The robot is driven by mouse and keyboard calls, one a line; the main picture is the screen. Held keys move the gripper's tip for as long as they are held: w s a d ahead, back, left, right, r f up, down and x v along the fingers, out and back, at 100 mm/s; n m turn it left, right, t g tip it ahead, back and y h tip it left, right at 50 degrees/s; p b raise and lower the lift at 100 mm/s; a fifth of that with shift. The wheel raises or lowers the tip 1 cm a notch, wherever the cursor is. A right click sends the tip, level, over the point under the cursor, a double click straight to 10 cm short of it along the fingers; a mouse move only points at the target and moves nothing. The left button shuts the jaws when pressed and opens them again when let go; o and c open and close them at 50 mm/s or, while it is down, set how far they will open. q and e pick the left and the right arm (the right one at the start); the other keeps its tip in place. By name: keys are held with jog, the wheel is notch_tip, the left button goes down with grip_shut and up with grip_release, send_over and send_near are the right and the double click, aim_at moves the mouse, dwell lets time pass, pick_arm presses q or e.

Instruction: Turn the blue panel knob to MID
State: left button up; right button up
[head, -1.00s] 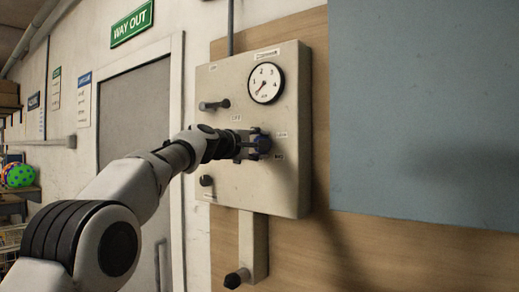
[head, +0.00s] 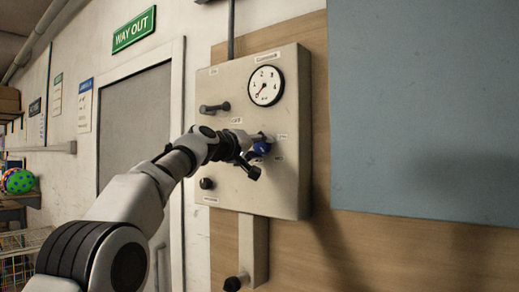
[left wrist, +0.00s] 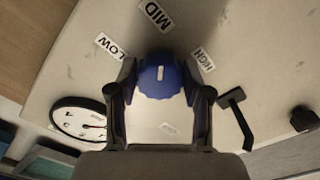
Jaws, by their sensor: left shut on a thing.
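The blue knob (head: 261,148) sits on the front of the beige panel (head: 290,190), below the round gauge. My left gripper (head: 258,155) is shut on the knob, with one finger above and one below it in the head view. In the left wrist view the knob (left wrist: 158,84) is between the two fingers. Its white mark points roughly up in that picture, towards the MID label (left wrist: 154,15). The LOW label (left wrist: 111,45) is to the left and the HIGH label (left wrist: 203,59) to the right. My right gripper is in neither view.
The round gauge (head: 266,86) is above the knob. A dark lever (head: 214,107) and a black knob (head: 206,183) are on the panel's left side. A black-ended handle (head: 235,282) sticks out below. A blue-grey board (head: 430,110) covers the right wall.

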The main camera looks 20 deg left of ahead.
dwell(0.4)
pick_arm(q)
jog(key=o, duration=1.1)
jog(key=shift+w, duration=0.1)
jog(key=shift+s+a, duration=0.2)
jog(key=shift+s, duration=0.35)
jog(key=v, duration=1)
jog(key=shift+s+a, duration=0.1)
jog(key=shift+s, duration=0.3)
jog(key=shift+f, duration=0.1)
